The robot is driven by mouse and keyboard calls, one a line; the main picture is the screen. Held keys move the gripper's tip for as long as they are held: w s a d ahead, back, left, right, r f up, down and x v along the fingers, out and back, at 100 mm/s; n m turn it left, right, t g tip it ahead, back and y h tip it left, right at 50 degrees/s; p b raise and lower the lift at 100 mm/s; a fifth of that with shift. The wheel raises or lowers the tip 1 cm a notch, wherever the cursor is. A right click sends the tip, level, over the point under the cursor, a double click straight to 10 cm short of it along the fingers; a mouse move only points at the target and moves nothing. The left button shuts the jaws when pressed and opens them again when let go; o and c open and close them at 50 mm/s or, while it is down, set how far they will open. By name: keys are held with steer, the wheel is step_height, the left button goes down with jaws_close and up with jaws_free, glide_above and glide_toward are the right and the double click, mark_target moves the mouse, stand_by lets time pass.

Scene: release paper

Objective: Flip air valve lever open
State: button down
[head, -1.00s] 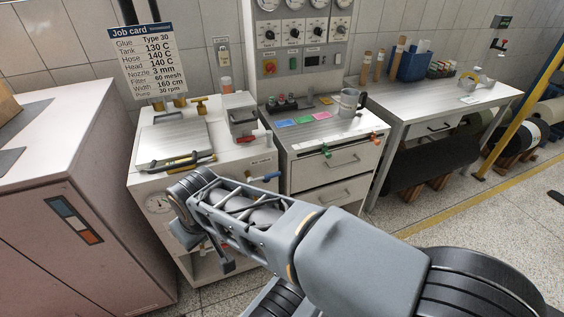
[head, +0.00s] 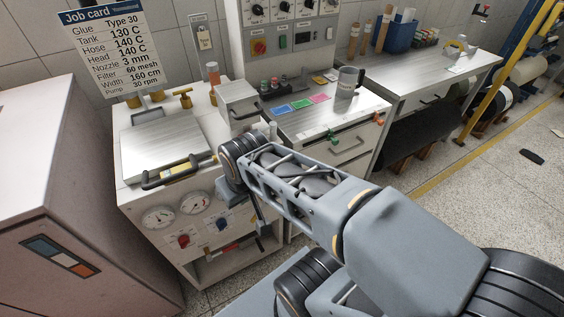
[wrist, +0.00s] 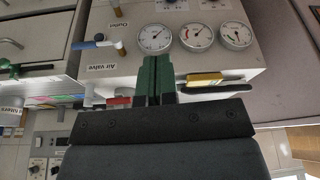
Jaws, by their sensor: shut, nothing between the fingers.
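The air valve's blue lever (wrist: 84,45) shows in the wrist view at upper left. It sticks out sideways to the left from a brass-coloured fitting (wrist: 121,47) on the white cabinet, near the "Air valve" label (wrist: 101,68). My gripper (wrist: 153,65) has green fingers pressed together, empty, right of the lever and apart from it. In the head view the lever is hidden behind my arm, and my fingers cannot be made out.
Pressure gauges (wrist: 204,37) sit on the panel of the glue cabinet (head: 135,200). A lidded tank with a black handle (head: 178,172) is on top. A drawer unit (head: 350,145) stands to the right and a pale cabinet (head: 70,190) to the left. Open floor lies at right.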

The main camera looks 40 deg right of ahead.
steer(key=w+d+b, duration=0.1)
steer(key=w+d, duration=0.3)
steer(key=d, duration=0.3)
steer(key=w+d+m+b, duration=0.1)
steer(key=w+d, duration=0.3)
steer(key=d, duration=0.3)
steer(key=w+d+g+b, duration=0.1)
steer(key=w+d, duration=0.2)
steer(key=d, duration=0.4)
steer(key=shift+w+d+f+m, duration=0.15)
steer(key=shift+w+f+m, duration=0.15)
steer(key=shift+w, duration=0.1)
steer(key=x, duration=0.8)
steer(key=s+b+x, duration=0.1)
steer(key=x, duration=0.3)
steer(key=shift+f, duration=0.1)
steer(key=shift+s+f, duration=0.25)
steer(key=shift+f, duration=0.65)
